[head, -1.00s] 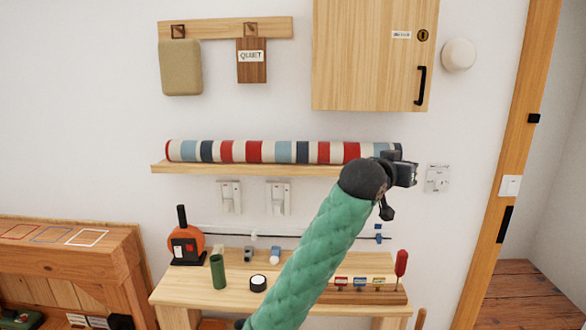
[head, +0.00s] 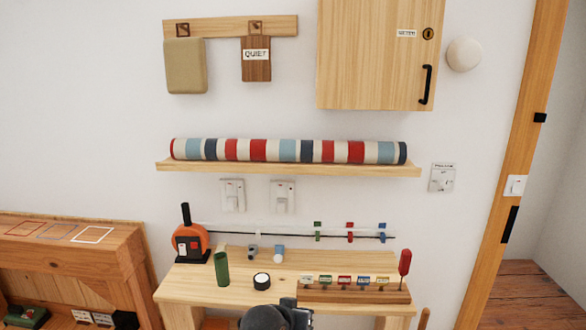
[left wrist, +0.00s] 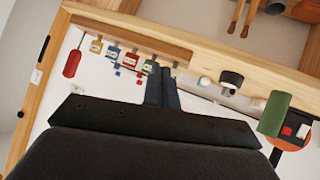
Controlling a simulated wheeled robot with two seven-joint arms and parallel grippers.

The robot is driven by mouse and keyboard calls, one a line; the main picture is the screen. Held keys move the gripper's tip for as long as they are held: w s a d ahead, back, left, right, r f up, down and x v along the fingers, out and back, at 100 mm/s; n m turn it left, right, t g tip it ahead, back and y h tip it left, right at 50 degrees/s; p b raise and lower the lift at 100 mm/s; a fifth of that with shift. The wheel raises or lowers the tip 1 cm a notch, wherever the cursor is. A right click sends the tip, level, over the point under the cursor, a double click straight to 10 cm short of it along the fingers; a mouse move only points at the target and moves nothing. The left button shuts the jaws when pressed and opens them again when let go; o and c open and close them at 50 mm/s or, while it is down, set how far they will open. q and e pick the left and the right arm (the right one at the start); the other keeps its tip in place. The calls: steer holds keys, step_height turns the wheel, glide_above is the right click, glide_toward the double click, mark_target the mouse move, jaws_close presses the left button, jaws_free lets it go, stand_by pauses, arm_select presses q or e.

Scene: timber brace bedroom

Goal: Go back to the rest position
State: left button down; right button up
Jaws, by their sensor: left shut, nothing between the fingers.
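My left gripper (head: 290,308) shows at the bottom edge of the head view, in front of the workbench (head: 200,288). Only its dark top shows there, and the rest is cut off by the frame. In the left wrist view its two dark fingers (left wrist: 161,85) are together with nothing between them. That view is turned over, with the bench edge and coloured clips beyond the fingers. My right gripper is in neither view.
A striped roll (head: 290,150) lies on the wall shelf (head: 290,168). A wooden cabinet (head: 375,55) hangs above.

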arm_select(q)
steer(key=s+a+f+g+y, duration=0.3)
steer(key=s+a+f, duration=0.9)
steer(key=s+f, duration=0.25)
steer(key=s+a+f+n+g+y, duration=0.1)
steer(key=s+a+f+g, duration=0.1)
steer(key=s+a, duration=0.55)
steer(key=s+a+f+g+y, duration=0.1)
steer(key=s+a+f, duration=0.25)
steer(key=s, duration=0.75)
steer(key=s+d+f+g, duration=0.1)
steer(key=d+f, duration=0.1)
steer(key=f, duration=1)
steer(key=s+d+f+g, duration=0.1)
steer(key=d+f, duration=0.2)
steer(key=f, duration=1)
steer(key=shift+s, duration=0.25)
